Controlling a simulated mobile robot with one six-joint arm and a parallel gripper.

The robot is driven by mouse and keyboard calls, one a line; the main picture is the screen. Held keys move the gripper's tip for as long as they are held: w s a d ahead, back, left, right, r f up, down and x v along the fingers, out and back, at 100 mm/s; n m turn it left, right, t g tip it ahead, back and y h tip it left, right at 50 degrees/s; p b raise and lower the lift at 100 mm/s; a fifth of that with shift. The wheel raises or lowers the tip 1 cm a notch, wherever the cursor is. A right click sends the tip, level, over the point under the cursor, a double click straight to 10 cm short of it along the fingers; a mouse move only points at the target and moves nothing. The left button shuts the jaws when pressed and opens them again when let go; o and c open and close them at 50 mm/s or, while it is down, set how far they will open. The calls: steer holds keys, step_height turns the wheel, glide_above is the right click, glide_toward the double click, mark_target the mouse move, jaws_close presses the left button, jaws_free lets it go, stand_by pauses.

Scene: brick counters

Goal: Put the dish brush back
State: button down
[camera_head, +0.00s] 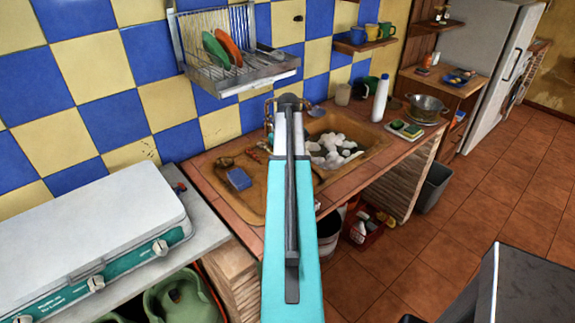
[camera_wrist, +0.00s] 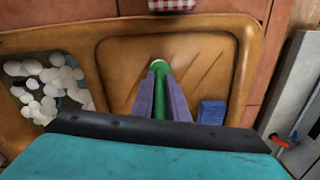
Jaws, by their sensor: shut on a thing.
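In the wrist view, my gripper (camera_wrist: 159,88) is shut on a slim green thing with a pale end (camera_wrist: 158,68), likely the dish brush. It stands between the two purple fingers, over the brown drainboard of the sink (camera_wrist: 112,70). Its lower part is hidden behind the fingers and my wrist. I cannot tell whether it touches the drainboard. In the head view, my teal arm reaches over the sink counter and hides the gripper and the held thing.
A blue sponge (camera_head: 238,179) lies on the drainboard, left of my arm. The foamy basin (camera_head: 368,148) is to the right. A wire dish rack (camera_head: 258,75) with plates hangs above. A white bottle (camera_head: 380,98) and colander (camera_head: 425,108) stand farther right. A stove (camera_head: 85,235) is at left.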

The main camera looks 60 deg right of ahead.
steer(key=shift+f, duration=0.3)
steer(key=c, duration=1.7)
jaws_free()
steer(key=shift+c, duration=0.2)
steer(key=shift+r, duration=0.25)
steer(key=shift+r+b, duration=1.5)
steer(key=shift+r, duration=4.45)
steer(key=shift+s, duration=0.15)
